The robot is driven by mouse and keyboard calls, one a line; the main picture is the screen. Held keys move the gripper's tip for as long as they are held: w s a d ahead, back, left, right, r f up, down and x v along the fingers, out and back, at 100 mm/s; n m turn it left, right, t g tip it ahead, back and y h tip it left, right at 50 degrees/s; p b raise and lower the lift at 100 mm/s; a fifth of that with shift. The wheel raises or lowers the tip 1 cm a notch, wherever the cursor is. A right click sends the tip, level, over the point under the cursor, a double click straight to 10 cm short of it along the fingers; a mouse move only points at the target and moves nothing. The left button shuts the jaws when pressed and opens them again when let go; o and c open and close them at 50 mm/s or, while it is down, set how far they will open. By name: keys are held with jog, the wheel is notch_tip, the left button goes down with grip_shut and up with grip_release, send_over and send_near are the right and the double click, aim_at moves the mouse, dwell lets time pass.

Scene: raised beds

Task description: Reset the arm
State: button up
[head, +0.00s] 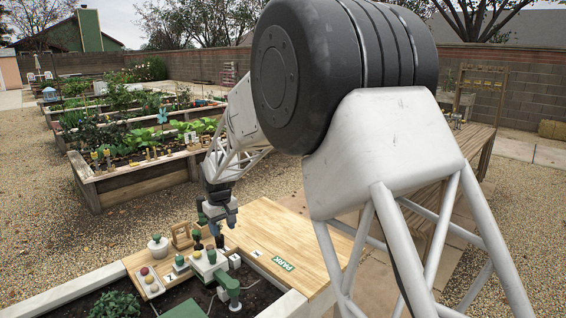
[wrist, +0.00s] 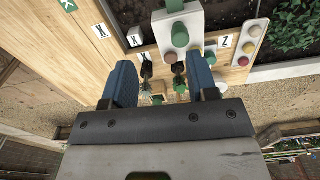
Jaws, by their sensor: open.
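My gripper (head: 222,222) hangs at the end of my arm, low over the bench in the head view. It points down, just above a cluster of small green and dark things. In the wrist view my gripper (wrist: 160,82) shows two blue fingers spread apart, with nothing clearly held between them. Small dark and green pieces show between and beyond the fingers; I cannot tell whether they touch. A green PARK label (head: 283,264) lies on the wooden board (head: 262,222), to the right of my gripper. In the wrist view only part of a green label (wrist: 68,5) shows.
A pale fixture with green knobs (head: 210,266) stands below my gripper. A tray with coloured balls (head: 150,281), a white pot with a green lid (head: 158,246) and a small wooden rack (head: 182,235) stand to its left. Planted beds (head: 130,192) lie behind.

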jog(key=s+d+r+m, duration=0.1)
jog(key=s+d+r, duration=0.45)
jog(key=d, duration=0.25)
jog(key=s+d+r+m+t, duration=0.1)
jog(key=s+d+r+m, duration=0.1)
jog(key=s+d+r, duration=0.35)
jog(key=s+d+r+m, duration=0.1)
jog(key=s+d+r, duration=0.2)
jog(key=s+d, duration=0.55)
jog(key=s+d+m, duration=0.1)
jog(key=s+d, duration=0.4)
jog(key=s, duration=0.4)
jog(key=s+d+f+m+t, duration=0.1)
jog(key=s+d+m, duration=0.1)
jog(key=s+d, duration=0.3)
jog(key=s+d+f+m, duration=0.1)
jog(key=s+d, duration=0.5)
jog(key=s, duration=0.6)
jog(key=shift+s, duration=0.4)
